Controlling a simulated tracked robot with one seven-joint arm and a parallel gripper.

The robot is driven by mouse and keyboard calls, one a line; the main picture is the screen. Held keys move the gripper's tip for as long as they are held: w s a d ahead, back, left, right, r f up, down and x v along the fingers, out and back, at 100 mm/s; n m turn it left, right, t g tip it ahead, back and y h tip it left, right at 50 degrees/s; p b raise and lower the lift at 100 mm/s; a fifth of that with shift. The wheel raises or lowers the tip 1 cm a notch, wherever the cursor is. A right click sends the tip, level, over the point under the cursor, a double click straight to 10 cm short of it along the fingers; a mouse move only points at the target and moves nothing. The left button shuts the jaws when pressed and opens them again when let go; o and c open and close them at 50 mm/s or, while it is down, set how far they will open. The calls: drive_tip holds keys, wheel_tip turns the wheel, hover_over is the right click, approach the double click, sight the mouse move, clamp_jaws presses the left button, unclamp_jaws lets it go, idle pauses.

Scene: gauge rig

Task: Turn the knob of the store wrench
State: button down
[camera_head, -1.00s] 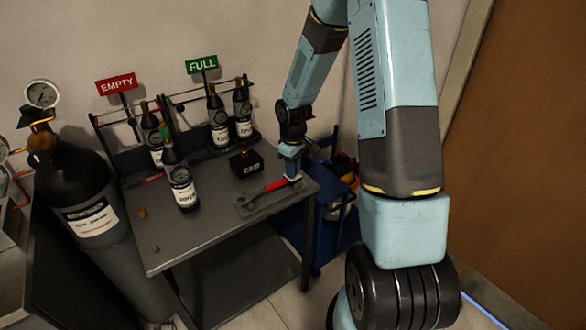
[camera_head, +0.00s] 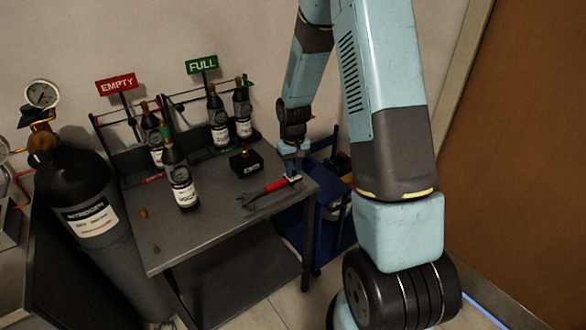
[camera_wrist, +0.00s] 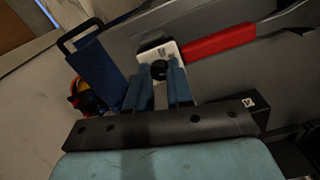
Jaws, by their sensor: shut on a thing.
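The store wrench (camera_head: 272,187) lies on the grey table near its right edge, with a red handle and a grey open jaw toward the left. Its red handle (camera_wrist: 222,42) also shows in the wrist view. A white plate (camera_wrist: 168,51) sits at the handle's end and carries a small black knob (camera_wrist: 159,70). My gripper (camera_wrist: 160,76) has its two blue fingers on either side of this knob, shut on it. In the head view my gripper (camera_head: 291,172) reaches down to the handle's end; the knob is hidden there.
Several dark bottles (camera_head: 182,188) stand on the table (camera_head: 215,228) and in racks under a red EMPTY sign (camera_head: 116,84) and a green FULL sign (camera_head: 202,64). A small black box (camera_head: 246,164) stands behind the wrench. A gas cylinder (camera_head: 82,185) is left; a blue cart (camera_head: 335,225) is right.

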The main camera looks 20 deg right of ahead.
idle(0.3)
drive_tip(key=c, duration=1)
unclamp_jaws()
wheel_tip(320, 180, up, 14)
drive_tip(key=shift+f, duration=0.2)
drive_tip(key=s+r+t, duration=0.3)
drive_tip(key=s+r, duration=0.9)
drive_tip(key=r, duration=0.2)
drive_tip(key=s+r+m+t, duration=0.1)
drive_tip(key=s+r, duration=0.5)
drive_tip(key=s, duration=1)
drive_tip(key=shift+s+r+t, duration=0.15)
drive_tip(key=shift+t, duration=0.65)
